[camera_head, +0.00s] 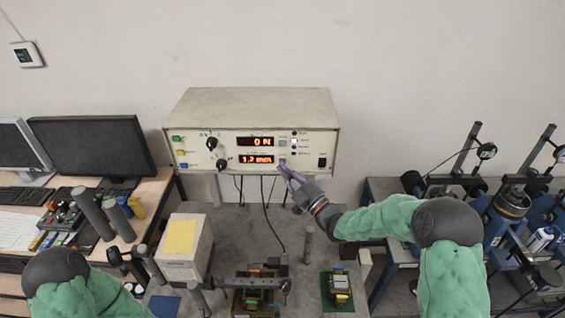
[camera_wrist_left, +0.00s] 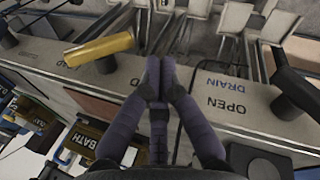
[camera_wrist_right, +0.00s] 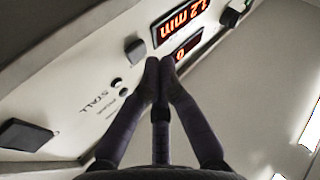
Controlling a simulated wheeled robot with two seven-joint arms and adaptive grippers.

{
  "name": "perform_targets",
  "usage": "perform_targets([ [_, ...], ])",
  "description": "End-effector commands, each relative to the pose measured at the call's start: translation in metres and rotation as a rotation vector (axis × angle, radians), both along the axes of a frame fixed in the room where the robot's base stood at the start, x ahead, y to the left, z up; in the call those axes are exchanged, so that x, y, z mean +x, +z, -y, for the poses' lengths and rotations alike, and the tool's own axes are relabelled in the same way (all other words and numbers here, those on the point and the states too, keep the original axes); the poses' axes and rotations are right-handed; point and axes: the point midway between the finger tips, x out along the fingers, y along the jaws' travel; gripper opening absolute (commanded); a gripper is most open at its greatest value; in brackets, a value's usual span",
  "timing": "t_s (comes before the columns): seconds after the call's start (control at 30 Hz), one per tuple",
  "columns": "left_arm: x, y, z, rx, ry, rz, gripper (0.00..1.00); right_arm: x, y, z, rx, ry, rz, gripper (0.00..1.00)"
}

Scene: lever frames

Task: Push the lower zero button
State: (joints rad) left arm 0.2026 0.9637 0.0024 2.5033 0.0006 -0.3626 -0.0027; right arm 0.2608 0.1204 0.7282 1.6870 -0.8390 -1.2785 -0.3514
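The lower zero button (camera_head: 282,160) is a small square at the right end of the lower red display (camera_head: 257,159) on the cream instrument box. The upper button (camera_head: 282,143) sits above it, beside the upper display (camera_head: 255,141). My right gripper (camera_head: 284,168) has its fingertips together just below and in front of the lower button; contact cannot be told. In the right wrist view the closed fingertips (camera_wrist_right: 160,66) lie beside a dark square button (camera_wrist_right: 137,50), which seems to be the lower one. My left gripper (camera_wrist_left: 158,76) is shut and empty, away from the box.
Knobs (camera_head: 212,143) sit left of the displays, and a black switch (camera_head: 322,161) sits at the right edge. Cables hang below the box. A white box with a yellow note (camera_head: 181,237) and fixtures stand on the bench.

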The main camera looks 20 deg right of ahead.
Motion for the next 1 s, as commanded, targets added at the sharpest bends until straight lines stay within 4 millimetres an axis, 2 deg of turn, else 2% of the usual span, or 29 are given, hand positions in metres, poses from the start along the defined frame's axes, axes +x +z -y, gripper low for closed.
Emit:
perform_targets([
  [0.27,0.000,-0.012,0.000,0.000,0.000,0.000,0.00,0.006,-0.001,0.002,0.000,-0.001,0.002,0.00],
  [1.0,0.000,-0.015,0.000,0.000,0.000,0.000,0.00,0.009,0.000,0.003,-0.001,0.000,0.001,0.00],
])
